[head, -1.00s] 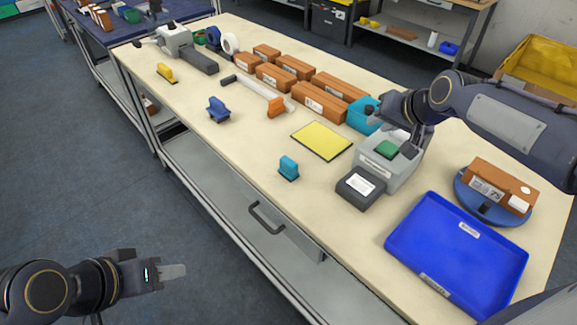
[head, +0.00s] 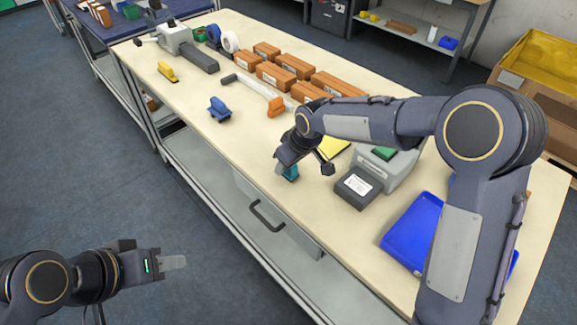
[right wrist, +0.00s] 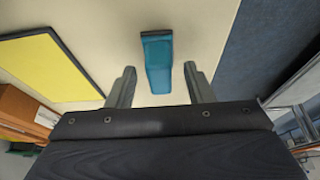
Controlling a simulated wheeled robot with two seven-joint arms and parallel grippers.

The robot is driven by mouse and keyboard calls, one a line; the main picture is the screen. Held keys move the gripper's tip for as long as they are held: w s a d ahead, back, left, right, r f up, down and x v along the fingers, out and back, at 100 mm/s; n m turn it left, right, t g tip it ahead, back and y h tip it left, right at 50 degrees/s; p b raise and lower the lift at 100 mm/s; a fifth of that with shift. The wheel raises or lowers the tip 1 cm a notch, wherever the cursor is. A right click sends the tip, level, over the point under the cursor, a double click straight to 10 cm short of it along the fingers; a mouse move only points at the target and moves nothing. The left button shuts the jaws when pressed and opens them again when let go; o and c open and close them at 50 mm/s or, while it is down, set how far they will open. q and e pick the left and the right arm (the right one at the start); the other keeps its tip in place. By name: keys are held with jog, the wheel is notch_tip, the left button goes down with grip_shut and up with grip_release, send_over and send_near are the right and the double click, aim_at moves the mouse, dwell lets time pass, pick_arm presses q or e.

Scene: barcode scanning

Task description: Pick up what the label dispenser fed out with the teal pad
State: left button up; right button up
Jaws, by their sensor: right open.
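The teal pad (head: 290,173) stands on the bench near its front edge, partly hidden by my right gripper in the head view. My right gripper (head: 304,168) is over it. In the right wrist view, the pad (right wrist: 157,60) lies between and just beyond the open fingers (right wrist: 160,72); I cannot tell whether either touches it. The grey label dispenser (head: 398,172) has a green top button and a dark front part carrying a white label (head: 358,184). My left gripper (head: 172,262) is off the bench at lower left; its finger gap is not clear.
A yellow mat (right wrist: 50,68) lies beside the pad. A blue tray (head: 405,232) is partly hidden by my right arm. A blue stamp-like tool (head: 219,109), an orange-handled tool (head: 276,106) and brown boxes (head: 274,75) occupy the bench farther back.

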jog(key=shift+w+a+f, duration=0.1)
jog(key=shift+w+f, duration=0.05)
jog(key=shift+f, duration=0.25)
jog(key=c, duration=0.9)
jog(key=shift+r, duration=0.1)
jog(key=shift+r, duration=0.55)
jog(key=s+r, duration=0.4)
jog(key=s+r+b, duration=0.1)
jog(key=s+r, duration=0.3)
jog(key=s, duration=0.1)
jog(key=s+r+b, duration=0.1)
jog(key=s+r, duration=0.2)
jog(key=s, duration=0.2)
jog(key=shift+a+r, duration=0.2)
jog(key=shift+r, duration=0.2)
